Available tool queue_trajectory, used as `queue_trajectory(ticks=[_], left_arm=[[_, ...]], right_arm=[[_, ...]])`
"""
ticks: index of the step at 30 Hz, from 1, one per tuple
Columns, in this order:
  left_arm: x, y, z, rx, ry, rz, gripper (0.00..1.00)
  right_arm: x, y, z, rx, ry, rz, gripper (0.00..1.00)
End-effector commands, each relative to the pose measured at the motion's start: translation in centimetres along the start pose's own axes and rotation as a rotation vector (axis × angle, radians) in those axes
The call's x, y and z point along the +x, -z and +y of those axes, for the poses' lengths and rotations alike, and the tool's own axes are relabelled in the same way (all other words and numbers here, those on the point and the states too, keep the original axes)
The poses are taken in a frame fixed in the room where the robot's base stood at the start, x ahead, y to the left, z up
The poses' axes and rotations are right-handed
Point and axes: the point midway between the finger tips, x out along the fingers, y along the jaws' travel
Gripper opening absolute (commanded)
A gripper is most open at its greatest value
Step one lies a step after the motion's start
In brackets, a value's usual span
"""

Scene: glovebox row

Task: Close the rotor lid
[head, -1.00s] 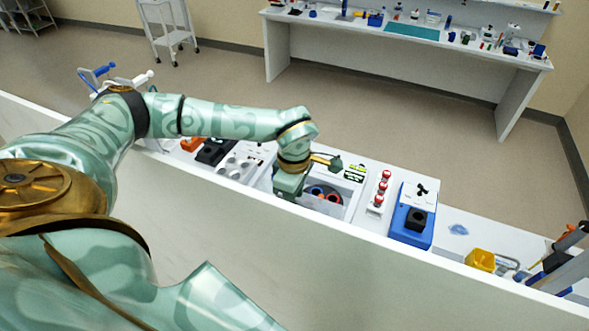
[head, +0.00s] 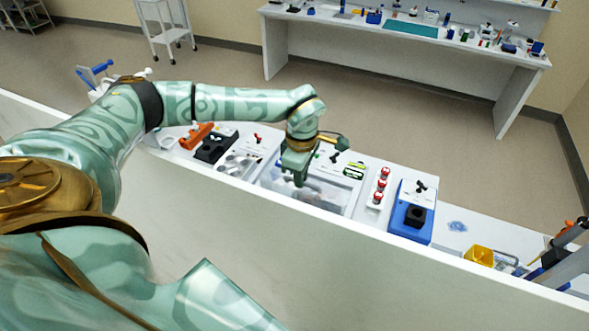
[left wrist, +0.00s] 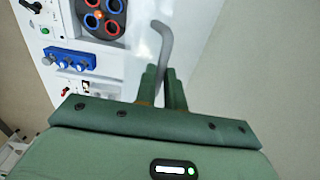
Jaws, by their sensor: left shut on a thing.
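In the head view my left gripper (head: 299,180) points down over the near left part of the white rotor unit (head: 352,184). In the left wrist view its fingers (left wrist: 162,88) are shut on a grey bent bar (left wrist: 164,45), which looks like the lid's handle or edge. The dark rotor (left wrist: 101,16) with red and blue rings shows beside the bar in the left wrist view. In the head view a pale, see-through surface, seemingly the lid (head: 325,194), blurs the rotor opening. I cannot tell its exact angle. My right gripper is out of view.
Right of the rotor unit stand red-topped knobs (head: 381,184) and a blue device with a black block (head: 411,218). A yellow bin (head: 480,256) is further right. To the left are a black block (head: 214,148) and an orange item (head: 196,136). The bench is crowded around the gripper.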

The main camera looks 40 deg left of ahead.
Motion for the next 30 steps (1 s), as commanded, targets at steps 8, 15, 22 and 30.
queue_trajectory(ticks=[8,15,22,30], left_arm=[[-0.2,-0.1,6.8,-0.004,-0.005,0.0,0.0],[0.4,-0.2,11.2,-0.001,-0.003,0.0,0.0],[0.8,-0.1,13.6,-0.001,-0.003,0.0,0.0],[0.8,-0.1,14.5,0.002,-0.002,-0.001,0.0]], right_arm=[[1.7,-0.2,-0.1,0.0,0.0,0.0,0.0],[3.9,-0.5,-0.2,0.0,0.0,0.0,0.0],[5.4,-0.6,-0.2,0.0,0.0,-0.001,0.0],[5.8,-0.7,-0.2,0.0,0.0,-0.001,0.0]])
